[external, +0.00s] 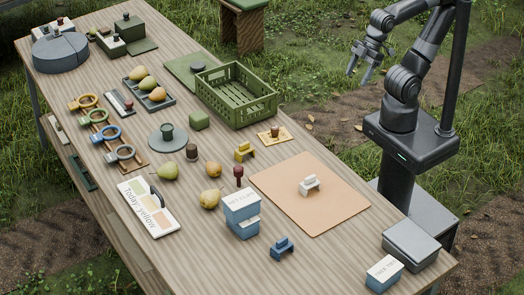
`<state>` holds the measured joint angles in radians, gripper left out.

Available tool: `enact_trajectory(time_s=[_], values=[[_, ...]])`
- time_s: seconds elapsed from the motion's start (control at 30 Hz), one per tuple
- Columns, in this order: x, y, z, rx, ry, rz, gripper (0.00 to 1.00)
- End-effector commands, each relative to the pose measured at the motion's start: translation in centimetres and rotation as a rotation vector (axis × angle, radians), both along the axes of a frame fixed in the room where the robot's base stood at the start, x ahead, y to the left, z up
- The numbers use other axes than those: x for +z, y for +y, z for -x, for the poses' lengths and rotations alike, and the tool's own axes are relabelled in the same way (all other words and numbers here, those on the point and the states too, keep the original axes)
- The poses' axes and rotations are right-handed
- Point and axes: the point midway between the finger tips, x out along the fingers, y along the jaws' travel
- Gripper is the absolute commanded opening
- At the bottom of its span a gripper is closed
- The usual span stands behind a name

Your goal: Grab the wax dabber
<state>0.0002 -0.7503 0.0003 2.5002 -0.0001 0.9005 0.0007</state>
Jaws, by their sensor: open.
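A small upright dark red piece with a rounded top (238,172) stands on the wooden table, left of the tan mat; it looks most like the wax dabber, though it is too small to be sure. A small brown piece (274,131) on a yellowish plate (264,138) is another small handled shape nearby. My gripper (361,73) is open and empty, raised beyond the table's right edge, well apart from both pieces. Nothing is between its fingers.
A blue-and-white box (241,222) stands just in front. A green crate (262,109) sits farther back.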

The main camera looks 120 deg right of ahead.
Motion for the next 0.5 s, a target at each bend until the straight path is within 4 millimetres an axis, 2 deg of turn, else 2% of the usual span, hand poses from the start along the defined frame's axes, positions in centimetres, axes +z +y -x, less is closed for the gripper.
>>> enact_trajectory(time_s=[0.27,0.37,0.5], values=[[0.3,-0.2,-0.6,-0.008,0.001,0.002,0.63],[0.9,-0.6,-2.3,-0.029,0.008,0.006,0.63],[2.1,-1.7,-6.3,-0.080,0.017,0.018,0.63]])
